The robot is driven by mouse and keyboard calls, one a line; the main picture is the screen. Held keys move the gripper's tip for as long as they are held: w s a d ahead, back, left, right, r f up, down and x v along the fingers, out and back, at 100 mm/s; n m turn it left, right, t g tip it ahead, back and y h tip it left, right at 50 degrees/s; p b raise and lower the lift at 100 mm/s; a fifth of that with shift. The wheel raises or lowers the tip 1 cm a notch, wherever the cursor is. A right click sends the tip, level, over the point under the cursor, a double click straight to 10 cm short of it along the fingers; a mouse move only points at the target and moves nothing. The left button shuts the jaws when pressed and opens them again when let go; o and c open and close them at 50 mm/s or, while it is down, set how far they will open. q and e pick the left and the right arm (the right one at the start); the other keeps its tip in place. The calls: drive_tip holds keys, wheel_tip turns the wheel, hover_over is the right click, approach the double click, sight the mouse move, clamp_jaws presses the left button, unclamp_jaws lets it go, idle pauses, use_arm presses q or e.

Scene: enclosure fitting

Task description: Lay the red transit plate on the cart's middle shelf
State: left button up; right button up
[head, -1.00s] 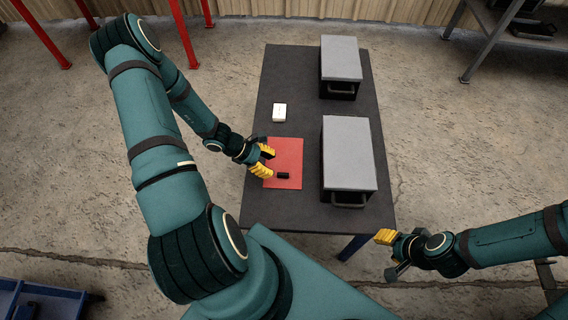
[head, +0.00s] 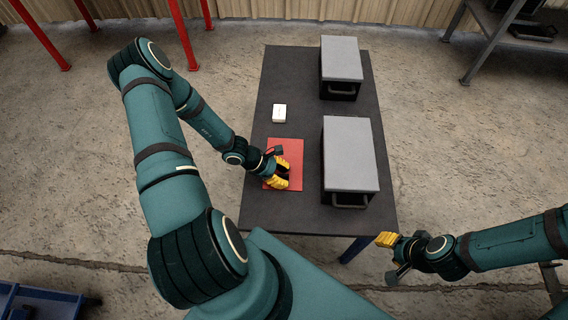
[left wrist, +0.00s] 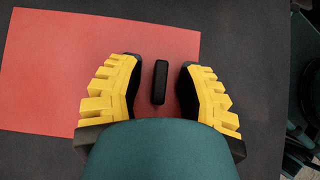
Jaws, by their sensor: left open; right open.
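The red transit plate (head: 287,151) lies flat on the dark table. It also shows in the left wrist view (left wrist: 60,65), with a small black handle (left wrist: 160,82) standing on it. My left gripper (head: 283,174) is over the plate's lower part. In the left wrist view its yellow fingers (left wrist: 160,90) are open, one on each side of the handle, with gaps between. My right gripper (head: 386,240) is open and empty, beyond the table's lower right corner. The cart's middle shelf cannot be made out for certain; a blue piece of equipment (head: 40,301) shows at the lower left.
Two grey-topped black cases (head: 349,155) (head: 341,58) with handles stand along the right side of the dark table (head: 290,212). A small white box (head: 279,112) lies above the plate. Red legs and a grey metal bench (head: 485,50) stand farther back.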

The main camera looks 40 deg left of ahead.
use_arm(q)
clamp_jaws()
drive_tip(key=shift+r, duration=0.1)
